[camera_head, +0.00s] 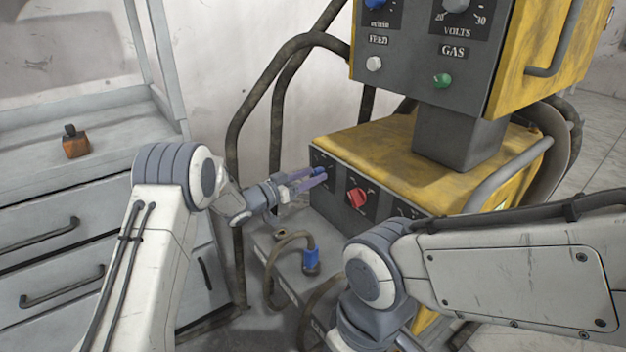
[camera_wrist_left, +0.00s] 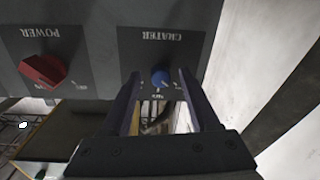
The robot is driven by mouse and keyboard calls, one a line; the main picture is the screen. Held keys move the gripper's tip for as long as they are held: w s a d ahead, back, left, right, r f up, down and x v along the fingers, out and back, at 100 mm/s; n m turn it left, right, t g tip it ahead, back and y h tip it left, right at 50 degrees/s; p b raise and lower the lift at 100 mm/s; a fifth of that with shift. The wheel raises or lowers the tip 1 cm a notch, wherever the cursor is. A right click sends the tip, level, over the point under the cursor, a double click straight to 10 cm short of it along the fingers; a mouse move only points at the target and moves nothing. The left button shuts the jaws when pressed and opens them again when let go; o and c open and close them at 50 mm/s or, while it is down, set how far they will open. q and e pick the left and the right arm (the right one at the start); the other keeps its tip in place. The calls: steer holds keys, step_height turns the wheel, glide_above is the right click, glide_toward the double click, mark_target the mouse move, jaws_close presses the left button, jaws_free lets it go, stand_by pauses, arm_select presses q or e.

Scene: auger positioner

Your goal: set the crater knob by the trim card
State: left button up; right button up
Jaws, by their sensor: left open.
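The crater knob (camera_wrist_left: 161,78) is small, round and blue, on a dark plate marked CRATER, which appears upside down in the left wrist view. In the head view the knob (camera_head: 319,172) is at the left end of the lower yellow unit's front panel, partly behind my fingers. My left gripper (camera_head: 309,181) is open. Its fingertips (camera_wrist_left: 159,76) stand on either side of the knob; I cannot tell whether they touch it. The dial marks are too small to read. I cannot make out a trim card. My right gripper is out of view; only its arm shows.
A red power knob (camera_head: 356,197) is beside the crater knob on the same panel. A blue plug (camera_head: 311,258) on a cable sits on the ledge below. Thick hoses (camera_head: 262,100) rise behind my left gripper. The upper control box (camera_head: 430,60) overhangs the lower unit.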

arm_select(q)
steer(key=shift+w+d, duration=0.25)
steer(key=shift+d, duration=0.05)
jaws_close()
steer(key=m+b, duration=0.1)
steer(key=m, duration=0.3)
steer(key=shift+m, duration=0.4)
steer(key=shift+a+m+h+b, duration=0.15)
steer(key=shift+m+b, duration=0.35)
steer(key=shift+m, duration=0.8)
steer(key=shift+d+m+h+b, duration=0.1)
steer(key=shift+m+h+b, duration=0.3)
steer(key=shift+m, duration=0.9)
